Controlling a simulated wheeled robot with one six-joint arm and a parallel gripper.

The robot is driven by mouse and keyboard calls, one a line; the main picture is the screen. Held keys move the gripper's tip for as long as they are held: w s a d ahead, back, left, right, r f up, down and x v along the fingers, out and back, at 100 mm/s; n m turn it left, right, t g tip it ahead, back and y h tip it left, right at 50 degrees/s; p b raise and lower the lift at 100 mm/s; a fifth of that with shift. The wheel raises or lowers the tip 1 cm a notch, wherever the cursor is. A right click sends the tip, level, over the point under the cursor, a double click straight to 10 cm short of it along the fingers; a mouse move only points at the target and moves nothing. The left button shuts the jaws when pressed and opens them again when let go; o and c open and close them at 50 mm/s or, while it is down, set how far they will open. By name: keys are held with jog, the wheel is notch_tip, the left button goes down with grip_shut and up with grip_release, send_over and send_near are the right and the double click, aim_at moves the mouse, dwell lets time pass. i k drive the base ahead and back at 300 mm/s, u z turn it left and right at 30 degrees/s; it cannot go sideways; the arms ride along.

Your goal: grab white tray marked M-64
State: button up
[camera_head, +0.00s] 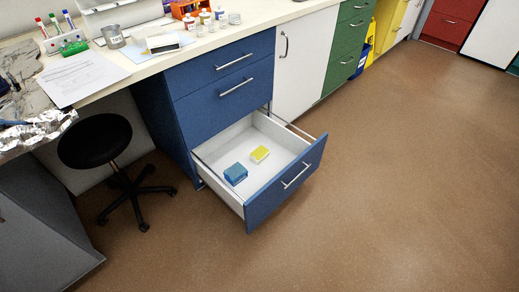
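No marking M-64 can be read in this view, and I cannot tell whether any white thing here is the tray. A white item with a dark front (162,43) lies on the bench top, with a paler sheet under it. At the top left edge, a pale slotted thing (103,6) is cut off by the frame. The lowest blue drawer (286,186) is pulled open. In it lie a blue box (236,174) and a yellow box (260,154). My gripper is not in view.
A black stool (95,141) stands left of the drawers. The brown floor (400,190) at right is clear.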

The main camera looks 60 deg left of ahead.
aim_at(258, 155)
jog(key=u, duration=0.4)
jog(key=i, duration=1.65)
jog(key=u, duration=1.45)
jog(key=i, duration=0.95)
jog(key=u, duration=1.35)
jog(key=i, duration=0.4)
jog(key=u, duration=0.35)
